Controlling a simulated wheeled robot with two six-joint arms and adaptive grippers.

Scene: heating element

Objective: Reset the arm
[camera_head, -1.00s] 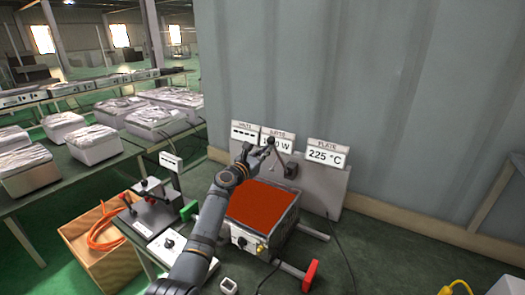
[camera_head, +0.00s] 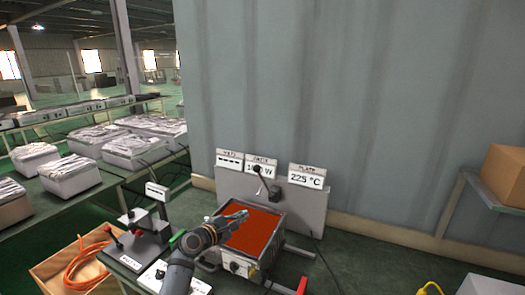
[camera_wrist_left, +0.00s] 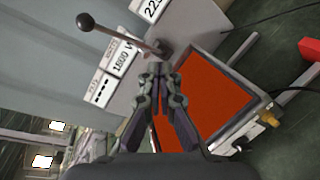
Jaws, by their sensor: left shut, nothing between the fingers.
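My left gripper (camera_head: 240,216) is shut and empty above the left part of the heating unit. It also shows in the left wrist view (camera_wrist_left: 160,70), pointing toward the lever's base. The heating unit (camera_head: 252,235) has an orange-red top plate and a metal case with a knob in front. Behind it stands a grey panel (camera_head: 230,187) with signs, one reading 225 °C (camera_head: 307,176). A lever with a dark ball (camera_head: 257,169) is on this panel; in the left wrist view its ball (camera_wrist_left: 86,22) is clear of the fingers. My right gripper is not in view.
At the left, a small black fixture (camera_head: 137,240) and a box with an orange hose (camera_head: 88,265) stand near the unit. A bench with several wrapped boxes (camera_head: 68,177) is farther left. A carton (camera_head: 506,175) sits on a shelf at the right. A wall is behind.

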